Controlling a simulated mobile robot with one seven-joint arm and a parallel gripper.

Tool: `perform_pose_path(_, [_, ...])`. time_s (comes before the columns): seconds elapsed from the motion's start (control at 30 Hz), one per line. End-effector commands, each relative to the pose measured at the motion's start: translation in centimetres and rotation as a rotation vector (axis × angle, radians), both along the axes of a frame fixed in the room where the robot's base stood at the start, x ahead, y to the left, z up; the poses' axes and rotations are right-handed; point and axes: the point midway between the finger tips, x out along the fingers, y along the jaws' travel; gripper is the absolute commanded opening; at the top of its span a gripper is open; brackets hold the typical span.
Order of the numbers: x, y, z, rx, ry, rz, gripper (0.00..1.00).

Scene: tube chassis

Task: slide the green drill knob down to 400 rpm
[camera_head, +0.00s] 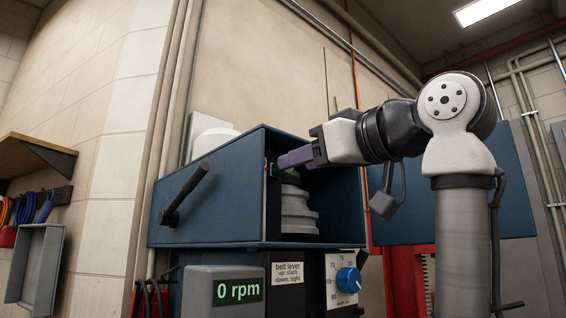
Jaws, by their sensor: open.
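My gripper (283,160) has purple fingers and reaches from the right into the open front of a blue housing (210,200). Its fingertips are near the opening's left inner edge, above a grey stepped pulley (298,208). The finger gap is hard to see from this side, but the jaws are open. A grey display (224,291) below reads "0 rpm" in green.
A black lever (186,194) sticks out of the housing's left side. Below are a belt lever label (288,273) and a blue dial knob (348,280). A blue panel (400,215) stands open at right. A wooden shelf (30,150) is on the left wall.

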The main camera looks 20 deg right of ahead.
Motion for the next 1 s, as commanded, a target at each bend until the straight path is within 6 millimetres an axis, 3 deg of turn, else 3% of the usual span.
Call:
perform_pose_path(0.1, [2.2,0.8,0.1,0.001,0.001,0.001,0.45])
perform_pose_path(0.3, [4.5,1.6,0.1,0.000,0.000,0.000,0.45])
perform_pose_path(0.7, [5.1,1.9,0.0,0.000,0.000,-0.001,0.45])
perform_pose_path(1.0, [5.1,1.9,0.0,-0.001,-0.001,-0.001,0.06])
